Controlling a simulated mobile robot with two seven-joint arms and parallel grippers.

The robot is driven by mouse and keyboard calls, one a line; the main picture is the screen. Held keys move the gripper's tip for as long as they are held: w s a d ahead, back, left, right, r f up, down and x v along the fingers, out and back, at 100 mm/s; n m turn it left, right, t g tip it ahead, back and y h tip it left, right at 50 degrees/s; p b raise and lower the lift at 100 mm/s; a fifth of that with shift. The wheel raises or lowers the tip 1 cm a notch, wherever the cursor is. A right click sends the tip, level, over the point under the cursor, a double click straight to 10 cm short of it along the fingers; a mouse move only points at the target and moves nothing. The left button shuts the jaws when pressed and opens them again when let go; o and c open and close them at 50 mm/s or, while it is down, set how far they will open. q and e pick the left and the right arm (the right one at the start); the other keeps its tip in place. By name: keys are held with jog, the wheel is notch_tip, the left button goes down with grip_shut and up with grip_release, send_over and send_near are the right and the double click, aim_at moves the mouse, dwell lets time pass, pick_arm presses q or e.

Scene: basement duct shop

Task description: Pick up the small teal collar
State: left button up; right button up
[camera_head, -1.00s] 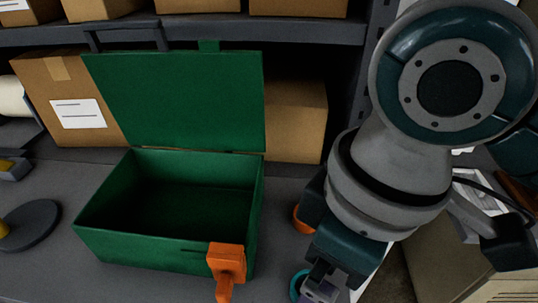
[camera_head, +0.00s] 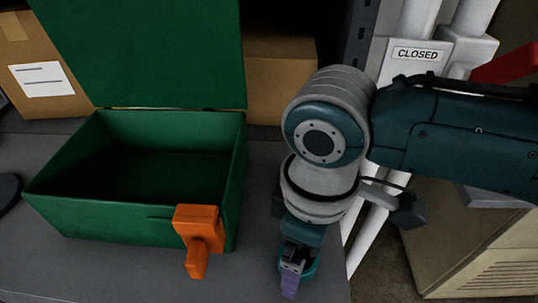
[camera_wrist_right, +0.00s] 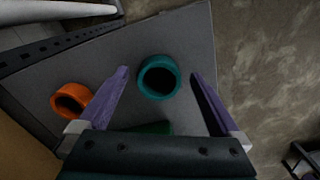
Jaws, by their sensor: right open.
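The small teal collar (camera_wrist_right: 145,84) is an open ring on the grey bench top. In the right wrist view it lies ahead of my right gripper (camera_wrist_right: 159,73), centred between the two purple fingers, which are spread open. I cannot tell whether the fingertips are down beside it or still above it. In the head view my right gripper (camera_head: 291,280) points down at the bench, right of the green box, and covers part of the collar (camera_head: 312,270). My left gripper is not in view.
An orange ring (camera_wrist_right: 66,100) lies left of the collar in the wrist view. A dark green piece (camera_wrist_right: 150,128) is partly hidden by my gripper. The open green box (camera_head: 120,218) with an orange latch (camera_head: 197,232) stands left. The bench edge is close on the right.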

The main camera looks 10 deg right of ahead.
jog(key=shift+f, duration=0.4)
jog(key=shift+c, duration=0.3)
jog(key=c, duration=1.4)
